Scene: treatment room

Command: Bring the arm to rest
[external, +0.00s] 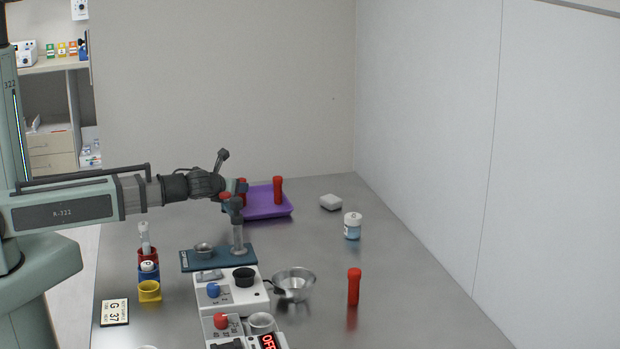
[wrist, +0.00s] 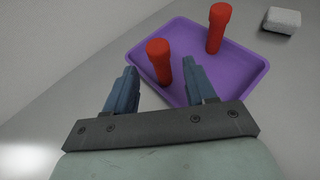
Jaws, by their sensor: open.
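My gripper (external: 236,186) is at the end of my outstretched arm, at the near left side of the purple tray (external: 267,205). In the wrist view the two blue-grey fingers (wrist: 160,66) are apart, with nothing held between them. The purple tray (wrist: 245,82) lies ahead of them. One red-topped cylinder (wrist: 159,62) stands in the tray just beyond the fingers. A second red cylinder (wrist: 219,28) stands farther back in it; it also shows in the external view (external: 278,190). I cannot tell the exact gap between the fingers and the nearer cylinder.
A grey post (external: 237,230) on a dark blue base (external: 190,262) stands close below my gripper. A white device (external: 233,296), a metal bowl (external: 294,284), a red cylinder (external: 354,286) and a lidded jar (external: 352,226) are nearer. The table's right side is mostly clear.

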